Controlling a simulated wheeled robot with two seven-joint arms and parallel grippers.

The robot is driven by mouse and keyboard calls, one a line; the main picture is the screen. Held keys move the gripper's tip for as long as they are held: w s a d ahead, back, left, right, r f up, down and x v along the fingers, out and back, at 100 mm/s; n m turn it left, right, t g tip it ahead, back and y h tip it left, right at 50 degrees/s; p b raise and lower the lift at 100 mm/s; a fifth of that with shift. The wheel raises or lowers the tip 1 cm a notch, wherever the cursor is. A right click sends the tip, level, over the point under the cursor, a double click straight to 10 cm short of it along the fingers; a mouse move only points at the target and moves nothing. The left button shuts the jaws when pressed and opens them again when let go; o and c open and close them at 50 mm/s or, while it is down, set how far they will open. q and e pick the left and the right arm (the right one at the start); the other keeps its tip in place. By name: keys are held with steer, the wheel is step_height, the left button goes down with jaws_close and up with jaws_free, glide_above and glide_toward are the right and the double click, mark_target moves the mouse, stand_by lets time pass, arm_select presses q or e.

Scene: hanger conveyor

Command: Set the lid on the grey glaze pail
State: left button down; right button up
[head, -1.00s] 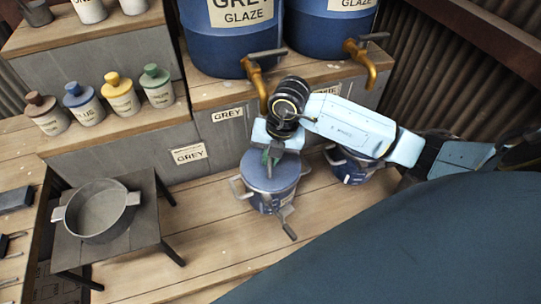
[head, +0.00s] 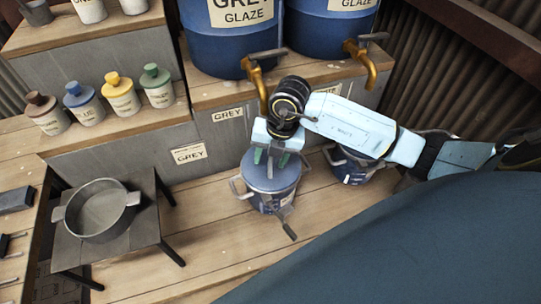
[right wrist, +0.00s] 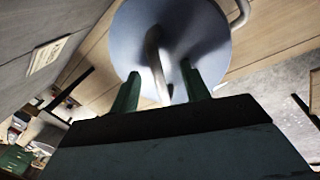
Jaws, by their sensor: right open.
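The grey-blue round lid (head: 270,180) lies flat on top of the blue glaze pail (head: 266,203), which stands on the wooden bench under the left tap. The pail's side handles stick out around it. My right gripper (head: 271,159) is directly above the lid with its fingers spread. In the right wrist view, the green fingertips (right wrist: 162,86) stand apart on either side of the lid's pale bar handle (right wrist: 158,66), with a gap to it. The lid's disc (right wrist: 190,30) fills the upper middle there. My left gripper is not in view.
A second blue pail (head: 347,167) stands to the right, partly behind my right arm. Two large blue glaze barrels with brass taps (head: 257,82) are behind. A grey pot (head: 101,210) sits on a small dark stand at left. Several small bottles (head: 120,95) line a shelf.

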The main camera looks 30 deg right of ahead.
step_height(320, 180, up, 13)
steer(key=s+d, duration=0.1)
steer(key=d, duration=0.1)
steer(key=shift+s+p, duration=0.3)
steer(key=shift+p, duration=0.1)
